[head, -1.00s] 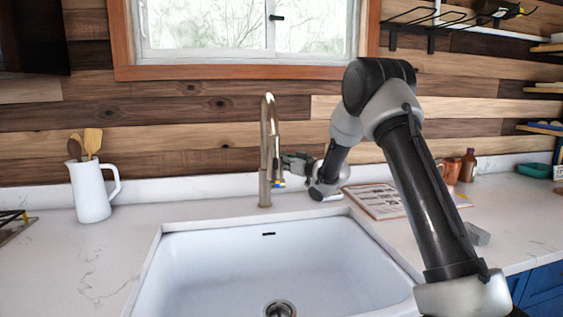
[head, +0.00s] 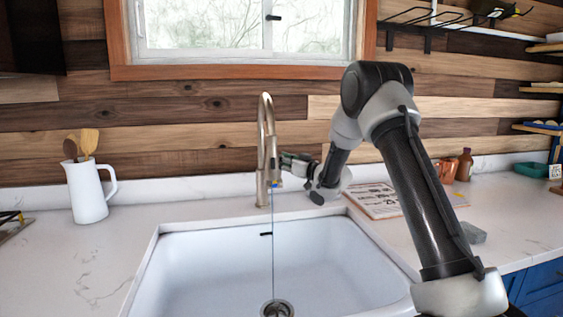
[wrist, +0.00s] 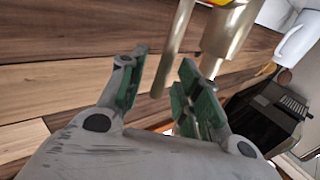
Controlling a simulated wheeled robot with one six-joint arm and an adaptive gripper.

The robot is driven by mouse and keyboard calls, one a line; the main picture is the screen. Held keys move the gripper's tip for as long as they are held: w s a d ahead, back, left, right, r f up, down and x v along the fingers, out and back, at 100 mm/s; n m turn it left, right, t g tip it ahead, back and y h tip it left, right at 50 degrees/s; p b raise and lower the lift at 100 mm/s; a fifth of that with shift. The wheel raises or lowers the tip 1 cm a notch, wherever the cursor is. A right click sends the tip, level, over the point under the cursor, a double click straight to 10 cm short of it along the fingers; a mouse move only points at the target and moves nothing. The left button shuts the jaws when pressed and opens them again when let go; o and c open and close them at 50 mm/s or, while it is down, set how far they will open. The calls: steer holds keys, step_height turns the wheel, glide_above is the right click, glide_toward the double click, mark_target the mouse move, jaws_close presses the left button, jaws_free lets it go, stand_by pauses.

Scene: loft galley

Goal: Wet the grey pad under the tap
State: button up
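The grey pad (head: 472,233) lies on the counter to the right of the sink, behind my forearm in the head view. The metal tap (head: 264,150) stands at the back of the sink, and a thin stream of water (head: 273,250) falls from it towards the drain. My gripper (head: 285,162) is at the tap's right side, away from the pad. In the wrist view my gripper (wrist: 163,88) is empty, its green-lined fingers apart. A slim metal rod of the tap (wrist: 172,52) reaches between or just beyond the fingertips; contact is unclear.
The white sink (head: 200,265) is empty apart from the water. A white jug with wooden utensils (head: 87,190) stands at the left. A printed board (head: 375,200), an orange mug (head: 448,171) and a brown bottle (head: 464,164) are at the right. The left counter is mostly clear.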

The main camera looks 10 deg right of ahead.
steer(key=v, duration=1.1)
steer(key=shift+s, duration=0.2)
steer(key=shift+d, duration=0.1)
